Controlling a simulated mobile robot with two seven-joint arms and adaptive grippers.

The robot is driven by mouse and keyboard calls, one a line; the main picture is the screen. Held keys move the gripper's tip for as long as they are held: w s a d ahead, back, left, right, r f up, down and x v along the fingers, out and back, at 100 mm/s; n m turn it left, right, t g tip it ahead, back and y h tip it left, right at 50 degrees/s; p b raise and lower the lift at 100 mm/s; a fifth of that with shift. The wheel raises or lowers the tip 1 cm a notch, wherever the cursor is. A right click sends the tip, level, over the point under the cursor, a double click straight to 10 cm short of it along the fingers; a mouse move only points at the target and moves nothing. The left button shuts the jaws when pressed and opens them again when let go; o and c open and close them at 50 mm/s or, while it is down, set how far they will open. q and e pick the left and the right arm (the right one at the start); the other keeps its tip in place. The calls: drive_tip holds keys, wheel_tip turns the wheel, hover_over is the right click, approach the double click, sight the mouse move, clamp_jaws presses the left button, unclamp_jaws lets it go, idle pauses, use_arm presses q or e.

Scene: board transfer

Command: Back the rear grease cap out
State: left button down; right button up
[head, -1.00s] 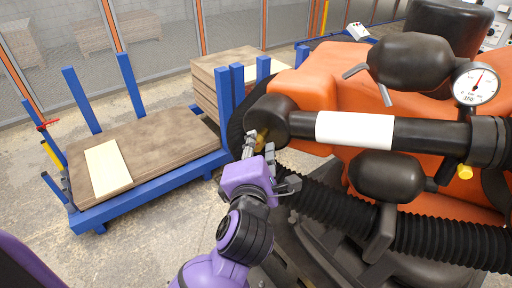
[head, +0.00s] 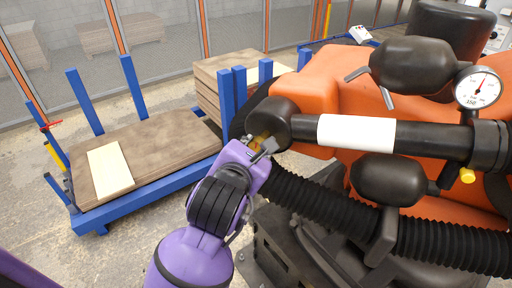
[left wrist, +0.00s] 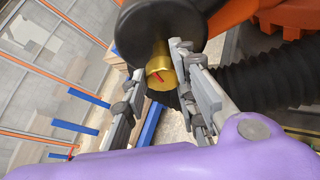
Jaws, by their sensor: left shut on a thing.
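The rear grease cap (left wrist: 160,70) is a brass cylinder with a red mark on its end face. It sits on the round black end (left wrist: 165,28) of the machine's arm in the left wrist view. In the head view only a bit of the cap (head: 259,142) shows, below the black end (head: 272,117). My left gripper (head: 263,146) is at the cap, with its fingers on either side of it. It is shut on the cap; the left finger's contact is hard to see. My right gripper is not in view.
The orange machine (head: 330,85) fills the right, with a pressure gauge (head: 478,88) and ribbed black hoses (head: 330,205). A blue cart (head: 150,197) with brown boards stands at left. Another board stack (head: 205,88) stands behind. Floor between is clear.

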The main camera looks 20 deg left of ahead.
use_arm(q)
drive_tip(key=shift+a+r, duration=0.25)
drive_tip(key=shift+r, duration=0.25)
drive_tip(key=c, duration=1.5)
unclamp_jaws()
drive_tip(key=shift+c, duration=0.2)
drive_tip(key=shift+a+f, duration=0.1)
drive_tip(key=shift+f, duration=0.35)
drive_tip(key=shift+d, duration=0.2)
